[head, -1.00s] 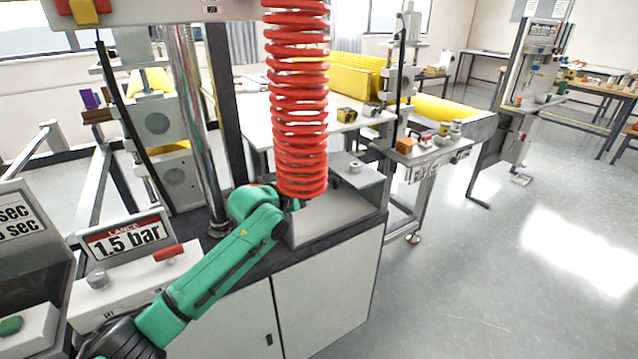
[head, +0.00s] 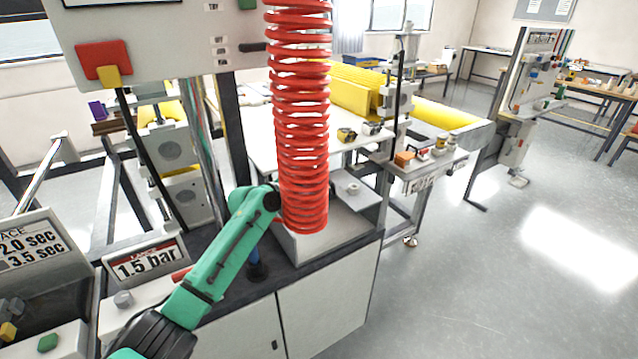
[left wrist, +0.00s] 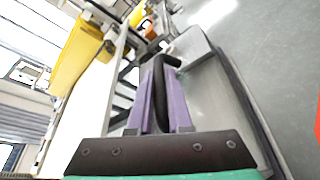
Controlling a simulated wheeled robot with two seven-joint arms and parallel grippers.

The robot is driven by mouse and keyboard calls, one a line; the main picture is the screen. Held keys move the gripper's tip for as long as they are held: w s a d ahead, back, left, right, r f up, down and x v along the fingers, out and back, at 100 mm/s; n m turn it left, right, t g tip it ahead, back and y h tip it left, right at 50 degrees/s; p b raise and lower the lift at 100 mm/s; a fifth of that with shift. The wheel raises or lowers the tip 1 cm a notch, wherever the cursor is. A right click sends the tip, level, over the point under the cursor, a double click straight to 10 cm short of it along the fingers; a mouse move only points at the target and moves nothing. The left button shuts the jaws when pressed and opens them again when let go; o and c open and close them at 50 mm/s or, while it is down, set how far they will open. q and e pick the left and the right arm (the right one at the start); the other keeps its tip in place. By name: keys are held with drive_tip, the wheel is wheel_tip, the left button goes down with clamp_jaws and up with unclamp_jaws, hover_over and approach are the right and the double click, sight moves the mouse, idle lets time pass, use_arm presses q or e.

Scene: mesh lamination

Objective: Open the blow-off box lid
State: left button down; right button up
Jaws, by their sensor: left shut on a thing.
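The blow-off box (head: 335,235) is a light grey box on the bench cabinet, partly hidden behind the hanging red coil. I cannot tell in the head view how far its lid is raised. My left arm reaches in behind the coil, which hides its gripper in the head view. In the left wrist view my left gripper (left wrist: 160,85) has its purple fingers shut on a black curved handle (left wrist: 171,60). A grey metal surface (left wrist: 205,90) lies beside and under the fingers. My right gripper is not in view.
The red coil (head: 300,130) hangs close in front of my left forearm. A "1.5 bar" sign (head: 145,265) stands at the left. A white table (head: 260,125) and a yellow roll (head: 445,112) are behind. Open floor (head: 500,270) lies to the right.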

use_arm(q)
drive_tip(key=r, duration=0.1)
drive_tip(key=r+p, duration=0.1)
drive_tip(key=w+r+n, duration=0.1)
drive_tip(key=shift+w+a, duration=0.1)
drive_tip(key=shift+a, duration=0.3)
drive_tip(key=shift+w+a+r+g, duration=0.2)
drive_tip(key=shift+w+g, duration=0.05)
drive_tip(key=shift+g, duration=0.15)
drive_tip(key=shift+w+a+r, duration=0.5)
drive_tip(key=shift+w+r, duration=0.15)
drive_tip(key=shift+r, duration=0.05)
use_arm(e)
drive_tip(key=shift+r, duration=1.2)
use_arm(q)
drive_tip(key=c, duration=1.1)
unclamp_jaws()
drive_tip(key=shift+f, duration=0.1)
